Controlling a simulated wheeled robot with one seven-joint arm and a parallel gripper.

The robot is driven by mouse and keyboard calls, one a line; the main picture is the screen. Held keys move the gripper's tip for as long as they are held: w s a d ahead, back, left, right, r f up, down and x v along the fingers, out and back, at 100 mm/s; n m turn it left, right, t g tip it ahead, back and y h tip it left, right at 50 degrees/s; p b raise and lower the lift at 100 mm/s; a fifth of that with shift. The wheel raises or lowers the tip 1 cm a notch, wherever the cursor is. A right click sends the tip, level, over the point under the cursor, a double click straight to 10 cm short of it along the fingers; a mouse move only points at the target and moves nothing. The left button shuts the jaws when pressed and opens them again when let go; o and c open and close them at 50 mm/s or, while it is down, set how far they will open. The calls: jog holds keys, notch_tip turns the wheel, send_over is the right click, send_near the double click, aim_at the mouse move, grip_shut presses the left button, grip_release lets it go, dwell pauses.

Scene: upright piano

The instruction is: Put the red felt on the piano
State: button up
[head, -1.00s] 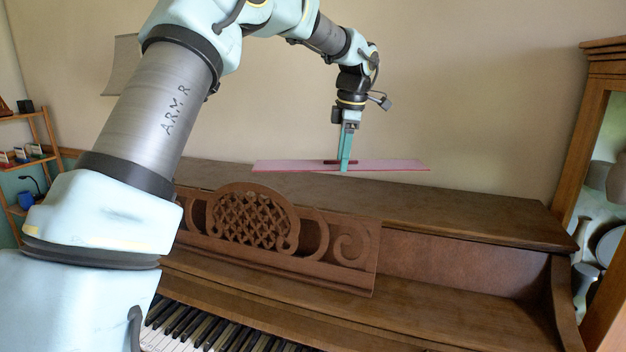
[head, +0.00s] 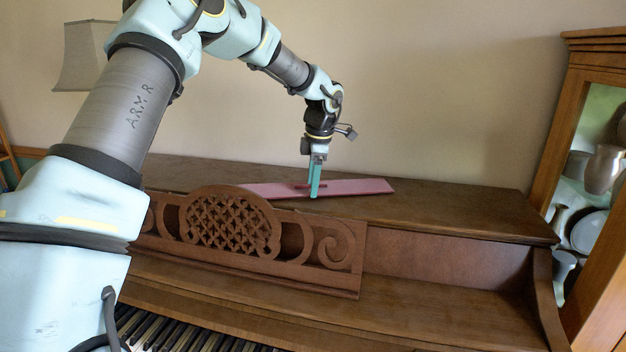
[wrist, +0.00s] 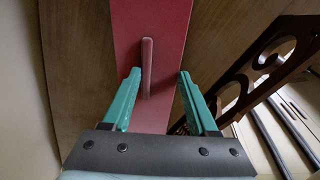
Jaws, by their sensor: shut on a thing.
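The red felt (head: 358,187) is a long flat strip with a thin raised bar along its middle. It lies lengthwise over the brown top of the piano (head: 455,208), just behind the carved music stand. I cannot tell if it touches the top or hangs slightly above it. My gripper (head: 314,192) points down at the strip's middle, shut on it. In the wrist view the felt (wrist: 165,25) runs between my green fingers (wrist: 158,100), one at each long edge, with the raised bar between them.
The carved music stand (head: 232,228) rises close in front of the felt. The piano top is bare to the right. A glass-fronted cabinet (head: 590,75) stands at the right, a lampshade (head: 85,58) at the back left. The keys (head: 180,332) are below.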

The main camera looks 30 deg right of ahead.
aim_at(318, 194)
jog(key=shift+f, duration=0.35)
jog(key=o, duration=1.3)
jog(key=shift+r, duration=0.1)
jog(key=shift+o, duration=0.2)
jog(key=shift+r, duration=0.1)
notch_tip(318, 194, up, 12)
jog(key=s+b, duration=0.1)
jog(key=b, duration=0.2)
jog(key=shift+s+d, duration=0.35)
jog(key=shift+s, duration=0.05)
jog(key=shift+s, duration=0.15)
